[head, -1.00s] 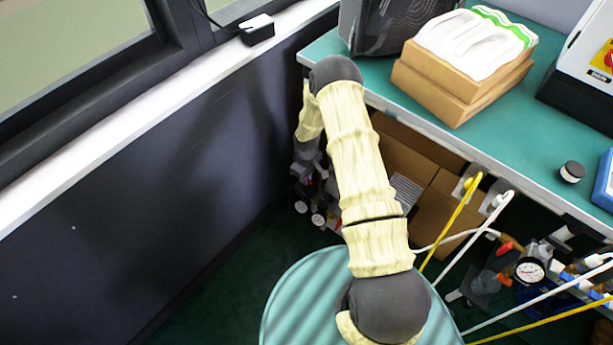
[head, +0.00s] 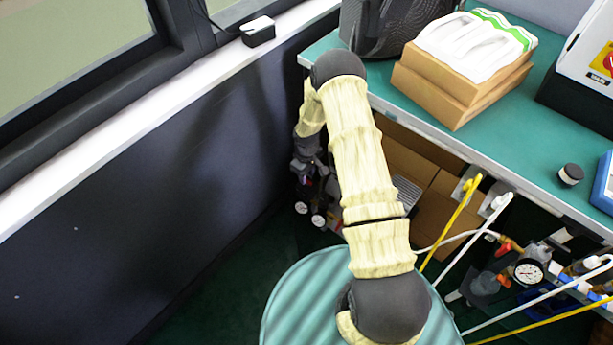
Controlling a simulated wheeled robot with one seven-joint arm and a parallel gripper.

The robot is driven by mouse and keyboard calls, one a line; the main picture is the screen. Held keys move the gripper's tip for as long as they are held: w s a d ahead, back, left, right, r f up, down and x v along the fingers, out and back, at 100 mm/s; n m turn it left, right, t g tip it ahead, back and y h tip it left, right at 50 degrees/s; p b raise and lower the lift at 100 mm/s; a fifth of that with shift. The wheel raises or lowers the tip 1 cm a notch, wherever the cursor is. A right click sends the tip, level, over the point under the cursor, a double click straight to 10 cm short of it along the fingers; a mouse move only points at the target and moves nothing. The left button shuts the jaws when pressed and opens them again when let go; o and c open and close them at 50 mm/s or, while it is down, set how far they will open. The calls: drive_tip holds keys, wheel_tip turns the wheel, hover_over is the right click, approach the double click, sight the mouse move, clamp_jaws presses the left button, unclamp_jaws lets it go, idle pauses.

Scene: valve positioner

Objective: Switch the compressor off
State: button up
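A small unit with two round white gauges (head: 318,220) stands low under the left end of the bench, by the dark wall panel. It looks like the compressor, but most of it is hidden behind my arm and in shadow, and no switch can be made out. My arm rises from the bottom, bends above the bench's left corner and reaches down to that unit. My gripper (head: 308,167) is a small dark shape just above the gauges. Its fingers blend with the unit, so I cannot tell whether they touch it or are open.
The green bench (head: 500,135) carries cardboard boxes with a white bag (head: 470,48), a black case (head: 385,25) and a black knob (head: 570,175). Yellow and white hoses (head: 455,225) hang at its front. Another gauge (head: 528,272) with fittings sits at right. A cardboard box (head: 440,215) is underneath.

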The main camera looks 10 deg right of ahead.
wheel_tip(320, 180, up, 15)
drive_tip(key=p, duration=0.2)
drive_tip(key=shift+p, duration=0.4)
wheel_tip(320, 180, up, 13)
drive_tip(key=m+t, duration=0.1)
drive_tip(key=m, duration=0.2)
hover_over(307, 180)
drive_tip(key=s, duration=0.7)
drive_tip(key=s+r+m, duration=0.2)
drive_tip(key=s+r, duration=0.2)
drive_tip(key=s, duration=0.3)
drive_tip(key=s+r+m+t, duration=0.1)
drive_tip(key=s+r+m, duration=0.1)
drive_tip(key=s+r, duration=0.3)
drive_tip(key=shift+s+t, duration=0.3)
drive_tip(key=shift+s, duration=0.7)
drive_tip(key=shift+w+a, duration=0.15)
